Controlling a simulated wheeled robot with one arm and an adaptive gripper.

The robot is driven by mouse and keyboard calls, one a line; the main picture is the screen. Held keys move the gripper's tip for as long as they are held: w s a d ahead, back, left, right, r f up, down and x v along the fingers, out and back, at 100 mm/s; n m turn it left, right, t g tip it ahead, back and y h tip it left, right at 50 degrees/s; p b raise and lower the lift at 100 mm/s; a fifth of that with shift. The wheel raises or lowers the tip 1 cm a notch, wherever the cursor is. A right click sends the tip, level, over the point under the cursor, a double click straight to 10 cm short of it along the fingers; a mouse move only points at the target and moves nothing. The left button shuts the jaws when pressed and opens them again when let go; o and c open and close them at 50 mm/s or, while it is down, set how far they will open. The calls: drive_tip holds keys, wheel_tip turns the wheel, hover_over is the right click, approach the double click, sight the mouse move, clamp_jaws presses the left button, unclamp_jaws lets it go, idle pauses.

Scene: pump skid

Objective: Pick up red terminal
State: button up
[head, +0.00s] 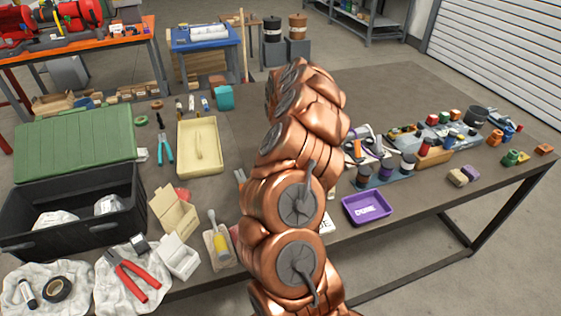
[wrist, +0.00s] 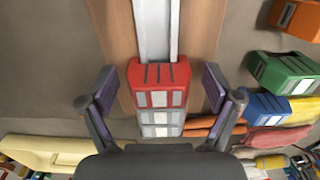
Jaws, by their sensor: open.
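In the wrist view the red terminal (wrist: 160,85) sits on a pale metal rail (wrist: 155,30) fixed to a wooden board (wrist: 198,28). Grey terminals (wrist: 161,122) sit directly below it in the picture, in line with it. My gripper (wrist: 161,92) is open, with one finger to the left of the red terminal and one to the right. A gap shows on both sides, and nothing is held. In the head view my arm hides my gripper, and I cannot pick out the red terminal there.
In the wrist view a green block (wrist: 284,72), a blue block (wrist: 262,107) and an orange block (wrist: 296,18) lie to the right. In the head view the workbench holds a black crate (head: 85,215), a purple tray (head: 366,208) and red-handled pliers (head: 130,272).

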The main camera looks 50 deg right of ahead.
drive_tip(key=shift+c, duration=0.4)
drive_tip(key=c, duration=1.2)
drive_tip(key=shift+o, duration=0.2)
